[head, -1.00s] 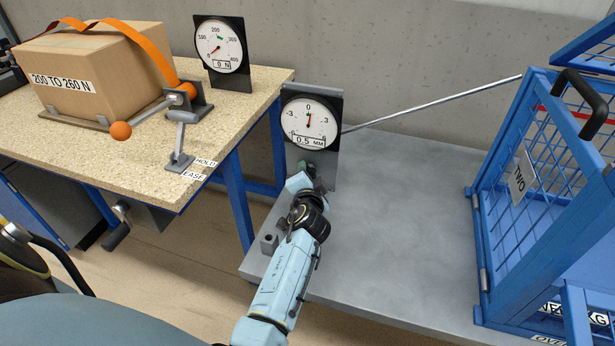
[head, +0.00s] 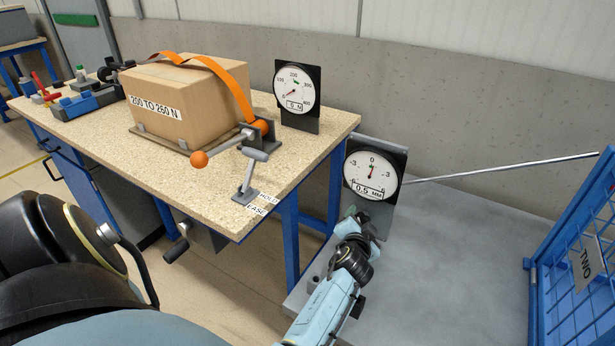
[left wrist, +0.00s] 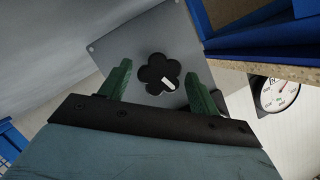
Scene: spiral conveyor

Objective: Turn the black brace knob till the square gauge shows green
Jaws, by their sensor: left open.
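The gauge (head: 371,174) over the grey bench is a round white dial on a dark square plate. It reads 0.5 MM, its needle near the green mark at 0. The black lobed knob (left wrist: 159,73) with a white mark sits on a grey plate in the left wrist view. My left gripper (head: 350,213) is in front of the plate below the gauge, and the knob is hidden from the head view. In the left wrist view its green fingers (left wrist: 157,71) are open, one each side of the knob, with gaps visible. My right gripper is not in view.
A wooden-topped bench (head: 110,145) on the left holds a strapped box (head: 185,100), a lever (head: 247,180) and a second dial (head: 293,90) reading 0 N. A metal rod (head: 500,168) runs right from the gauge towards a blue cage (head: 575,265). The grey bench top (head: 450,250) is mostly clear.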

